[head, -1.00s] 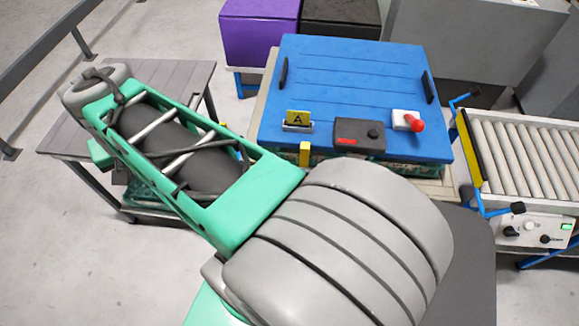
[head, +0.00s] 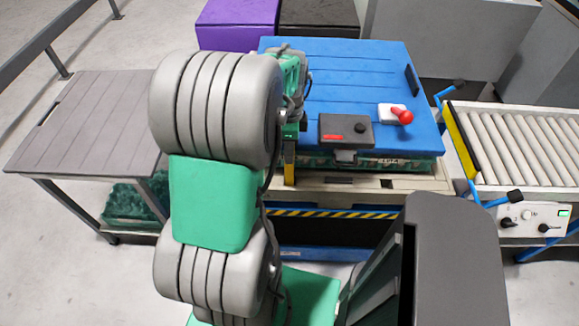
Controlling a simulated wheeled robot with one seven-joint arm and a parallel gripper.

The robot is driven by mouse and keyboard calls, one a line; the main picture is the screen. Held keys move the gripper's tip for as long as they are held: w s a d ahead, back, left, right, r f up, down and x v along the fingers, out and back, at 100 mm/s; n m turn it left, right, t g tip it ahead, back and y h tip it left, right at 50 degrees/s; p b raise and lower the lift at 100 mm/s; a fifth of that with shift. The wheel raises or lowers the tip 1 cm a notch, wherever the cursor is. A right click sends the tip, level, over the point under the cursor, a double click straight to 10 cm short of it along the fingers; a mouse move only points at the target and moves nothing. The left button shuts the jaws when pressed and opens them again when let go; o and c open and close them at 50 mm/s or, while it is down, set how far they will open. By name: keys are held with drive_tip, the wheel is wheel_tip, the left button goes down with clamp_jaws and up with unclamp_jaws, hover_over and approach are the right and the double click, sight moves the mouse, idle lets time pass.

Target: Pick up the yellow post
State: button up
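The yellow post (head: 289,173) stands upright at the front left corner of the blue-lidded box (head: 350,80). Only its lower part shows, beside my grey and green arm. The end of my arm is over the left side of the blue lid. A dark part, seemingly my gripper (head: 289,149), is just above the visible yellow. My arm hides most of it, and I cannot see its fingers or whether they touch the post.
A roller conveyor (head: 520,145) stands at right, a grey slatted table (head: 90,120) at left. Purple (head: 237,22) and black (head: 318,17) boxes are behind.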

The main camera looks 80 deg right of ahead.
drive_tip(key=shift+f, duration=0.85)
clamp_jaws()
idle(0.8)
